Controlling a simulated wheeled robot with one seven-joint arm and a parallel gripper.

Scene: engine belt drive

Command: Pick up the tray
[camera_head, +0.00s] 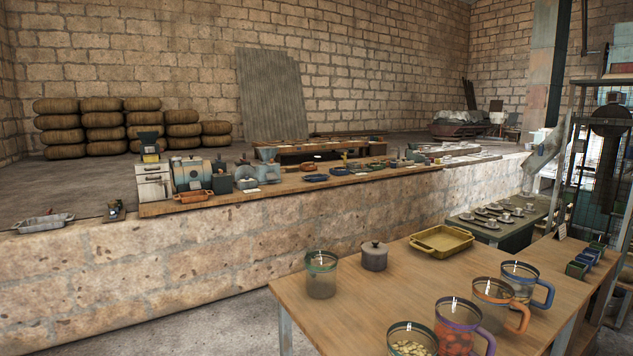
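A yellow rectangular tray (426,248) with raised sides and end handles lies on the wooden table (345,306), near its back edge. It looks empty. A second, grey metal tray (43,223) with handles sits on the low stone ledge at the far left. My gripper is not in view, so I cannot see whether it is open or holds anything.
A grey lidded pot (374,256) and a green-rimmed glass jar (321,275) stand left of the yellow tray. Several handled glass mugs, one with an orange handle (494,302), line the table's near right. A stone wall (230,250) runs behind. The table's middle is clear.

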